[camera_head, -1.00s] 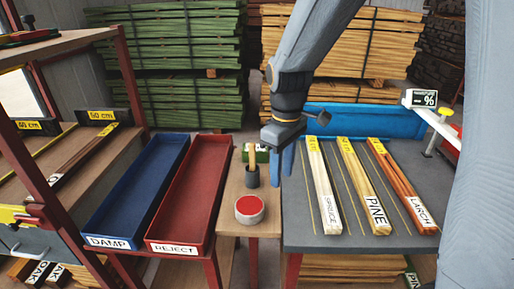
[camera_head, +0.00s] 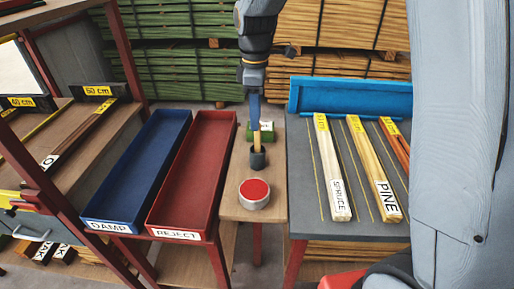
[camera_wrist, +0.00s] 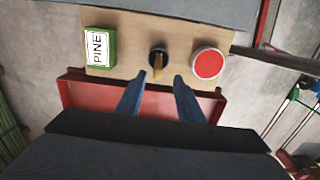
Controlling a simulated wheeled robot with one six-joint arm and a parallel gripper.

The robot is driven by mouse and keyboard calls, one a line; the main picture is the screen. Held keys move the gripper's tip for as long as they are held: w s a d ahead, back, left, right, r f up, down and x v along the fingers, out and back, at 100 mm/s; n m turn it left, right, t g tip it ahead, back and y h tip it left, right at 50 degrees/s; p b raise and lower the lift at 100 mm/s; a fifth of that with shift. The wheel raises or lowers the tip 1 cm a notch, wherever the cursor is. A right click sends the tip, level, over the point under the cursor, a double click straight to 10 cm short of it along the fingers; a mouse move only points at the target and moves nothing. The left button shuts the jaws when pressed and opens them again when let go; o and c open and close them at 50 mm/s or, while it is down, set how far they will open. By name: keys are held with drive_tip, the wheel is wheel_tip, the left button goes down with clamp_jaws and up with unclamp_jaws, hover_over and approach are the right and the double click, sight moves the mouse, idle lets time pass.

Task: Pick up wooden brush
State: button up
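The wooden brush (camera_head: 257,139) stands upright in a small dark cup (camera_head: 258,160) on the narrow wooden stand; only its pale handle shows above the cup. In the wrist view, the brush (camera_wrist: 158,66) lies between and just beyond the fingertips. My gripper (camera_head: 255,124) is above the cup, its blue fingers close to the top of the handle in the head view. In the wrist view, my gripper (camera_wrist: 159,76) is open, with its two fingers apart and nothing clearly held. Whether a finger touches the handle cannot be told.
A round tin with a red lid (camera_head: 254,193) stands in front of the cup. A green PINE block (camera_head: 261,131) is behind it. The red REJECT tray (camera_head: 196,175) and blue DAMP tray (camera_head: 140,175) lie left. A grey table (camera_head: 310,222) with labelled wood strips is right.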

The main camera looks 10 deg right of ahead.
drive_tip(key=p, duration=0.2)
hover_over(258, 152)
drive_tip(key=shift+w+f, duration=0.2)
drive_tip(key=shift+f, duration=1.85)
drive_tip(key=shift+w+f, duration=0.2)
drive_tip(key=shift+f, duration=1.8)
clamp_jaws()
